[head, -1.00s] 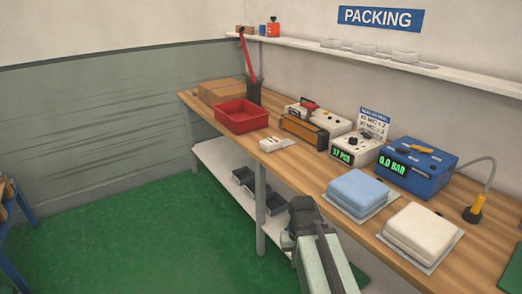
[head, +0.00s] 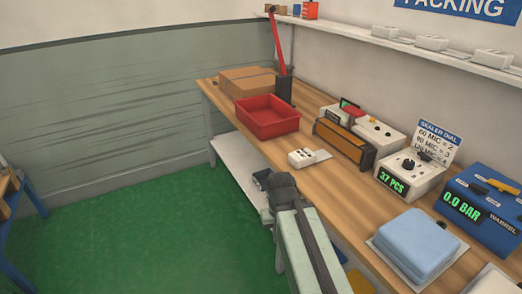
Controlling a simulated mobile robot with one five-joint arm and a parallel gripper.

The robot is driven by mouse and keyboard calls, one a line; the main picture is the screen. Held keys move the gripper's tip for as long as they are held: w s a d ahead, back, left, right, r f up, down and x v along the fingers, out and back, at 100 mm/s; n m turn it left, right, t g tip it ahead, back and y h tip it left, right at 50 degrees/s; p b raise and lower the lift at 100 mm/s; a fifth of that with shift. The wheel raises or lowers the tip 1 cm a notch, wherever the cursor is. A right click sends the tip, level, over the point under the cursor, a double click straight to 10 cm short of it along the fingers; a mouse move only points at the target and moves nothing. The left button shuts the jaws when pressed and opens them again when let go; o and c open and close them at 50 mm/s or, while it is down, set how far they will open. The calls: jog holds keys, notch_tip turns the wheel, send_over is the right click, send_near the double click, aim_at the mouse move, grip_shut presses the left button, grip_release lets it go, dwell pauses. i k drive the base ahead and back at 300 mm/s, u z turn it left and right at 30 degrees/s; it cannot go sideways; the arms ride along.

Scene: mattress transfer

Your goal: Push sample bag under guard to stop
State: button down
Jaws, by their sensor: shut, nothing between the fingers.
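A small white item (head: 302,158) with a thin flat part on its right lies on the wooden bench (head: 330,197); it may be the sample bag, but it is too small to be sure. Behind it stands a cream sealer (head: 372,126) with a long orange-brown front bar in a dark frame (head: 340,140), which looks like the guard. A stop cannot be made out. My gripper (head: 263,180) is shut and empty, at the bench's front edge, nearer to me than the white item and apart from it.
A red tray (head: 266,121) and a cardboard box (head: 246,81) stand at the far left of the bench. A dial box (head: 408,172), a blue machine (head: 487,208) and a blue folded pack (head: 417,240) fill the right side. Bare wood lies between the white item and blue pack.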

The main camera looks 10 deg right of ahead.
aim_at(301, 158)
jog(key=u, duration=0.4)
jog(key=i, duration=0.95)
jog(key=u, duration=0.95)
jog(key=i, duration=0.5)
jog(key=z, duration=0.25)
jog(key=k, duration=0.95)
jog(key=u, duration=0.25)
jog(key=i, duration=0.45)
jog(key=z, duration=0.1)
